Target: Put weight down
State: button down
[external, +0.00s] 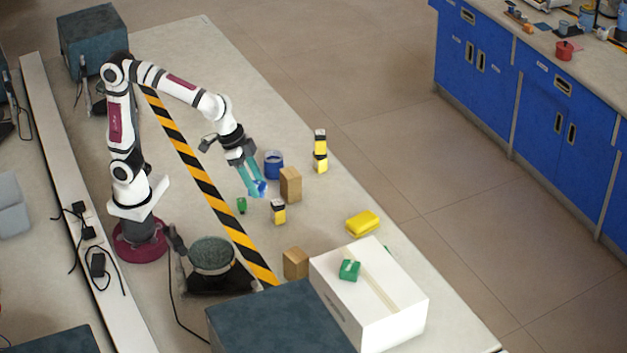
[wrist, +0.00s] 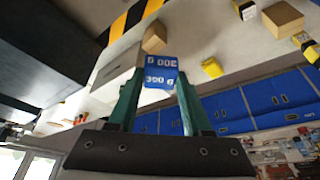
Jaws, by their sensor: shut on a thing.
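The weight is a blue block with white markings, seen in the wrist view (wrist: 160,72). It also shows as a small blue patch at the fingertips in the external view (external: 259,188). My gripper (external: 254,181) has teal fingers and is shut on the weight, with one finger on each side in the wrist view (wrist: 161,84). The gripper points down and holds the weight over the table (external: 330,205), to the left of a tall wooden block (external: 291,186). I cannot tell the exact height of the weight above the table.
Close by are a blue container (external: 273,166), a small green object (external: 241,205) and a yellow-black object (external: 278,212). A yellow-black stack (external: 320,151), yellow block (external: 362,223) and second wooden block (external: 295,263) stand farther off. A white box (external: 388,312) carries a green block (external: 349,270).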

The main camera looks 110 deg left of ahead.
jog(key=s+d, duration=0.2)
jog(key=n+g+y, duration=0.3)
jog(key=n+g, duration=0.5)
jog(key=n, duration=1.8)
send_near(217, 170)
jog(key=shift+s+a+f, duration=0.7)
jog(key=shift+s+a, duration=0.15)
jog(key=shift+s, duration=0.05)
notch_tip(217, 170, down, 3)
jog(key=shift+s+f, duration=0.1)
jog(key=shift+a+f, duration=0.1)
jog(key=shift+f, duration=0.25)
